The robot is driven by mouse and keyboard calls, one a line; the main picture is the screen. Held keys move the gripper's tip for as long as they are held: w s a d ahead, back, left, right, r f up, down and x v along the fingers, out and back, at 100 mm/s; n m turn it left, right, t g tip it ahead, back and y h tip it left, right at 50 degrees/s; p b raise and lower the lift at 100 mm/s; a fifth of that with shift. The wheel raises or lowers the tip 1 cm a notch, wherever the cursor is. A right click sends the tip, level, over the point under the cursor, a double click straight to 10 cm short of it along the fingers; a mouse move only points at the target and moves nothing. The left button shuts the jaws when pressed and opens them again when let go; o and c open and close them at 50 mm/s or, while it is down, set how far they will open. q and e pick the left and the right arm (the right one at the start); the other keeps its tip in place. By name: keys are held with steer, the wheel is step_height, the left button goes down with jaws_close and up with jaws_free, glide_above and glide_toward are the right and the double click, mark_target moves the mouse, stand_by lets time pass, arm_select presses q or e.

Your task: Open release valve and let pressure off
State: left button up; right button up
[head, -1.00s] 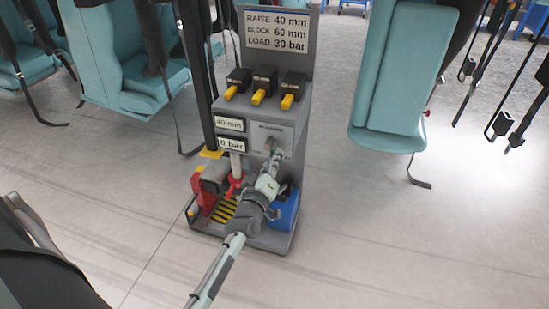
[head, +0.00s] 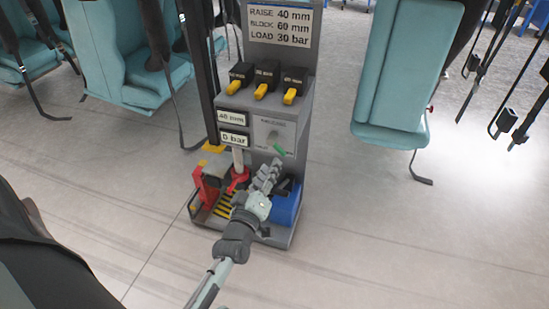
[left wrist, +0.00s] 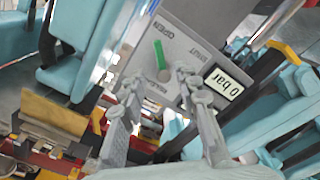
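The release valve's green lever (head: 279,150) is on the front of the grey panel (head: 268,132). In the left wrist view the green lever (left wrist: 159,52) points towards the OPEN lettering, away from SHUT. The pressure display (head: 234,139) reads 0 bar, and it reads the same in the left wrist view (left wrist: 224,83). My left gripper (head: 268,170) is just below the lever, apart from it. In the left wrist view my left gripper (left wrist: 158,80) has its fingers spread with nothing held between them. My right gripper is out of view.
Three black switches with yellow levers (head: 262,91) top the panel. A 40 mm display (head: 230,117) sits above the pressure display. A red jack part (head: 205,190) and a blue box (head: 287,206) stand at the base. Teal seats (head: 398,80) flank the stand; floor in front is clear.

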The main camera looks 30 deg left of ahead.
arm_select(q)
steer(key=v, duration=0.4)
steer(key=shift+s+d, duration=0.1)
steer(key=shift+s, duration=0.15)
